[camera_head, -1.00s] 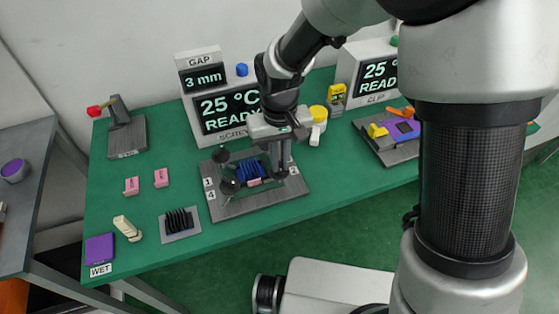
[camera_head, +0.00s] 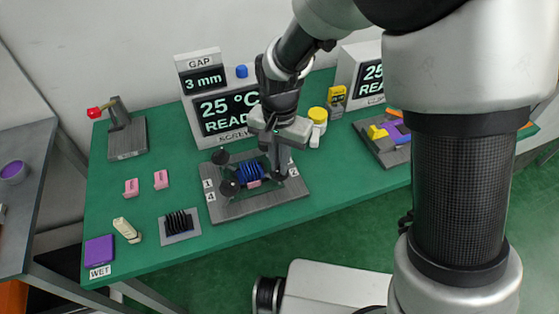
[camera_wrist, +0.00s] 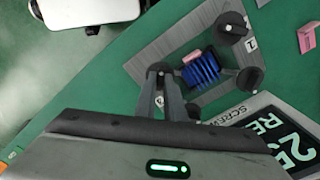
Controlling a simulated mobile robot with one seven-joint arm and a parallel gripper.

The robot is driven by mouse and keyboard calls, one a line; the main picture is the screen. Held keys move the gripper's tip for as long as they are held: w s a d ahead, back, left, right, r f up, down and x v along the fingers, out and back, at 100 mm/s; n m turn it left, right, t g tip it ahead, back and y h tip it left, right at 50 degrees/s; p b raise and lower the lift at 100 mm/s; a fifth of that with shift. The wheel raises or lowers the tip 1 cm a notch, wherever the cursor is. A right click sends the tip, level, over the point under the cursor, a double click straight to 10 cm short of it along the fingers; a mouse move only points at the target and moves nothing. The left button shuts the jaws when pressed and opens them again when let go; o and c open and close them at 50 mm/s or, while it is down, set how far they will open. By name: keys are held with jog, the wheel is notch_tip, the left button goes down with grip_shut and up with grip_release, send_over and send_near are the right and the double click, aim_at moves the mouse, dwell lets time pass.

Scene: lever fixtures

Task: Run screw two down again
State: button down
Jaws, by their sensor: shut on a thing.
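The screw fixture (camera_head: 235,209) is a grey plate on the green bench, with dark round screw knobs around a blue finned block (camera_head: 249,173). A pink piece (camera_wrist: 192,56) lies at the block's front edge. The two left knobs are free: the rear-left knob (camera_head: 220,157) and the front-left knob (camera_head: 228,187). My gripper (camera_head: 280,174) points down at the fixture's front-right corner. In the wrist view its fingers (camera_wrist: 161,78) are shut on the front-right knob (camera_wrist: 160,69). The rear-right knob is mostly hidden behind my fingers. I cannot read the right-hand number labels surely.
The screw station display (camera_head: 226,112) behind reads 25 °C, READY; the gap display (camera_head: 203,79) reads 3 mm. Pink blocks (camera_head: 161,179), a black finned block (camera_head: 179,222) and a purple WET pad (camera_head: 99,249) stand left. A clip fixture (camera_head: 382,148) stands right.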

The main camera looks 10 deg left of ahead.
dwell(0.5)
jog(key=c, duration=1.8)
grip_release()
jog(key=shift+c, duration=0.2)
notch_tip(320, 180, up, 18)
jog(key=p, duration=0.2)
jog(key=shift+f, duration=0.2)
jog(key=s+d+r+n+t+p, duration=0.1)
jog(key=s+d+r+t+p, duration=0.1)
jog(key=s+d+r+p, duration=0.3)
jog(key=s+d+r+n+t+p, duration=0.1)
jog(key=s+d+r+t+p, duration=0.2)
jog(key=s+d+r, duration=0.3)
jog(key=d+r+p, duration=0.1)
jog(key=d+r, duration=0.1)
jog(key=d, duration=0.4)
jog(key=d+r, duration=0.3)
jog(key=d, duration=0.3)
jog(key=shift+d+r+n+t+p, duration=0.25)
jog(key=shift+n+t+p, duration=0.05)
jog(key=shift+p, duration=0.1)
